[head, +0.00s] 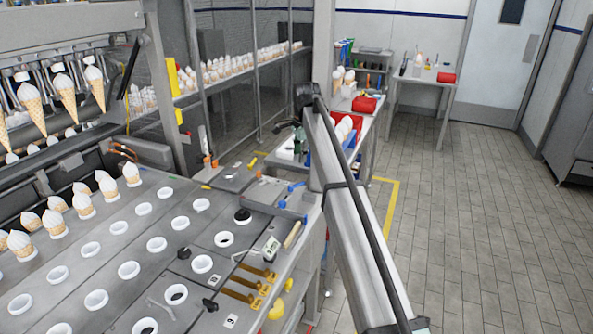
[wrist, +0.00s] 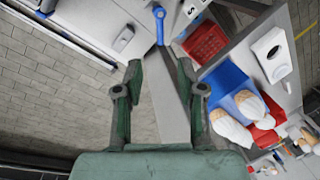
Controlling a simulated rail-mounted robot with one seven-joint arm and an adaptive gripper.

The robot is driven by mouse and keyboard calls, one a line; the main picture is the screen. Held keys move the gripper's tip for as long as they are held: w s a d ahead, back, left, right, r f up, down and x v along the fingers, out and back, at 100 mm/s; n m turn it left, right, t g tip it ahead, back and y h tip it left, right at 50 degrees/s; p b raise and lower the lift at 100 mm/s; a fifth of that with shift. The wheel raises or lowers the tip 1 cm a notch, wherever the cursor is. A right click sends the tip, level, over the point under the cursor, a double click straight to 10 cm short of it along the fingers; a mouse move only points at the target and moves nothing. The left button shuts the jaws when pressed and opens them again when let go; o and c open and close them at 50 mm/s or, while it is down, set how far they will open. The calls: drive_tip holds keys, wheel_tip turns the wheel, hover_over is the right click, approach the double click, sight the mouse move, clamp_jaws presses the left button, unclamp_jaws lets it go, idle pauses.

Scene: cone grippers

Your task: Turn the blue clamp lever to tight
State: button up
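A blue lever (wrist: 159,22) shows at the top middle of the wrist view, with a rounded head and a narrow stem. The lever lies beyond the fingertips, roughly in line with the gap, and no contact shows. In the head view my gripper (head: 299,143) hangs from the arm's end, partly hidden by the arm. Small blue parts (head: 296,186) sit by the grey tray at the bench's right end; I cannot tell which is the lever.
A red basket (wrist: 207,42), a blue bin (wrist: 222,84) and wrapped cones (wrist: 231,129) lie right of my gripper in the wrist view. The bench (head: 112,224) carries white ring holders and cones. Tiled floor (head: 480,220) is open at the right.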

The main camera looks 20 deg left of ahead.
wheel_tip(320, 180, up, 3)
drive_tip(key=s+p, duration=0.1)
drive_tip(key=p, duration=0.7)
approach(295, 185)
drive_tip(key=f, duration=0.2)
drive_tip(key=a+f, duration=0.1)
drive_tip(key=f, duration=0.2)
drive_tip(key=w+f, duration=0.1)
drive_tip(key=f, duration=0.2)
drive_tip(key=shift+w+a+f, duration=0.1)
drive_tip(key=shift+a, duration=0.1)
clamp_jaws()
